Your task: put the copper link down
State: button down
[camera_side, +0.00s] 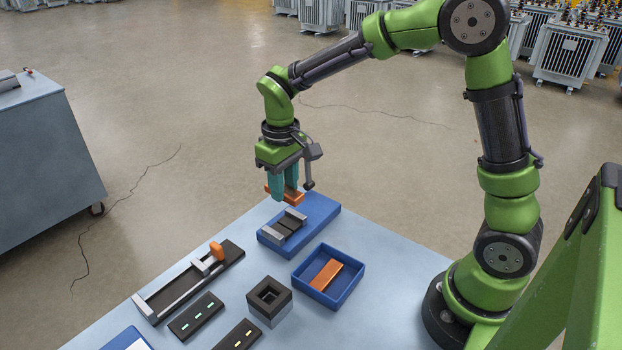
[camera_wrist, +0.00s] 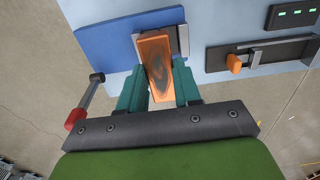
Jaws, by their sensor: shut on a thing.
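The copper link (camera_side: 292,199) is a flat copper bar between the teal fingers of my gripper (camera_side: 284,188). In the wrist view the copper link (camera_wrist: 157,68) has dark markings on its face and sits between the two fingertips of my gripper (camera_wrist: 158,88). My gripper is shut on it at the far end of the blue base (camera_side: 322,213). The base carries a dark stack between two silver-grey blocks (camera_side: 272,235). In the wrist view the link overlaps part of these grey blocks. I cannot tell whether the link touches the base.
A blue tray (camera_side: 342,296) with another copper bar (camera_side: 326,274) in it stands nearer. A dark square-holed block (camera_side: 269,296), a slide fixture with an orange handle (camera_side: 216,251) and dark panels with lights (camera_side: 195,316) stand on the pale table (camera_side: 390,252). The far table edge is close.

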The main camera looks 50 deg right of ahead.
aim_at(283, 228)
jog(key=shift+w+a+f, duration=0.2)
jog(key=shift+a+f, duration=0.15)
jog(key=shift+f, duration=3.4)
jog(key=shift+f, duration=0.55)
jog(key=c, duration=0.7)
grip_release()
notch_tip(283, 228, up, 16)
jog(key=shift+d+r, duration=0.15)
jog(key=shift+r, duration=0.05)
jog(key=shift+w+r, duration=0.1)
jog(key=shift+r, duration=0.05)
jog(key=shift+s+f+m+t, duration=0.3)
jog(key=shift+s+f, duration=0.25)
jog(key=shift+s, duration=0.25)
jog(key=s+d+r+m+t+y, duration=0.1)
jog(key=s+r+t, duration=0.1)
jog(key=s, duration=0.5)
jog(key=s+d+r+m+t+y, duration=0.1)
jog(key=s+t, duration=0.3)
jog(key=s, duration=0.4)
jog(key=shift+s+r+m+t, duration=0.25)
jog(key=shift+r+m+t, duration=0.05)
jog(key=shift+r+m, duration=0.4)
